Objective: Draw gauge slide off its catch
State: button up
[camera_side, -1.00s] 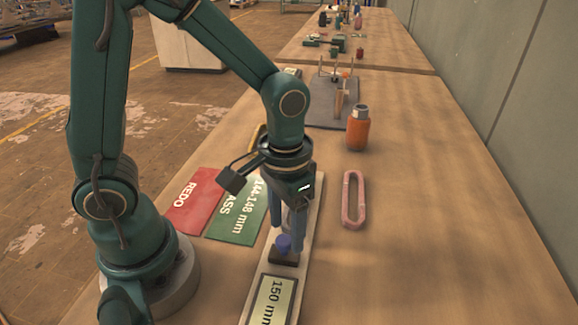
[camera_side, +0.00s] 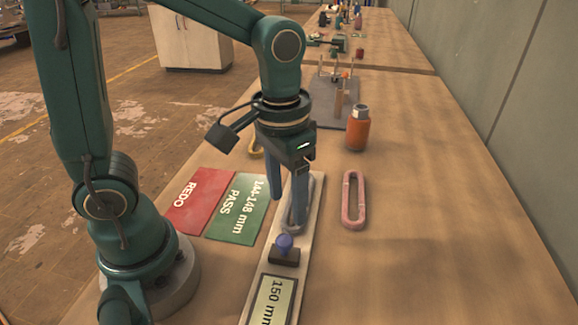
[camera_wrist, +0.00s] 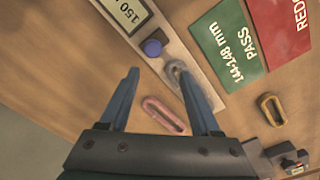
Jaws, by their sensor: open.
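The gauge is a long pale bar (camera_side: 255,308) with a screen reading 150 mm (camera_side: 272,298); its screen also shows in the wrist view (camera_wrist: 125,14). Its slide is a dark block (camera_side: 284,257) topped by a blue knob (camera_side: 284,242), seen in the wrist view too (camera_wrist: 152,47). A grey link (camera_side: 308,187) lies on the bar beyond the slide, partly hidden by my fingers; the wrist view shows its loop (camera_wrist: 176,72). My gripper (camera_side: 288,208) is open and empty, above the link and apart from the knob. The catch cannot be made out.
A red REDO card (camera_side: 197,200) and green PASS card (camera_side: 236,208) lie left of the gauge. A yellow link (camera_wrist: 271,108) lies beyond the cards. The right tabletop is free.

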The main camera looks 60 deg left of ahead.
jog(key=s+a+r+t, duration=0.3)
jog(key=s+r+t, duration=0.1)
jog(key=r+t, duration=0.1)
jog(key=shift+s+r, duration=0.3)
jog(key=shift+s, duration=0.1)
jog(key=shift+s+a+f, duration=0.1)
jog(key=shift+s+f, duration=0.05)
jog(key=shift+s, duration=0.05)
jog(key=shift+c, duration=0.6)
jog(key=shift+s+f, duration=0.15)
jog(key=shift+f, duration=0.1)
jog(key=c, duration=0.5)
jog(key=shift+m, duration=0.6)
grip_shut()
jog(key=m+g+h, duration=0.3)
jog(key=m+g, duration=0.5)
jog(key=m, duration=1.6)
send_over(288, 236)
jog(key=s+d, duration=0.2)
jog(key=x, duration=1)
jog(key=shift+s+d, duration=0.2)
jog(key=shift+w+a+f, duration=0.2)
jog(key=shift+w+a, duration=0.55)
jog(key=shift+a, duration=0.05)
jog(key=shift+w+a+f, duration=0.15)
jog(key=shift+w+a, duration=0.4)
jog(key=shift+a, duration=0.25)
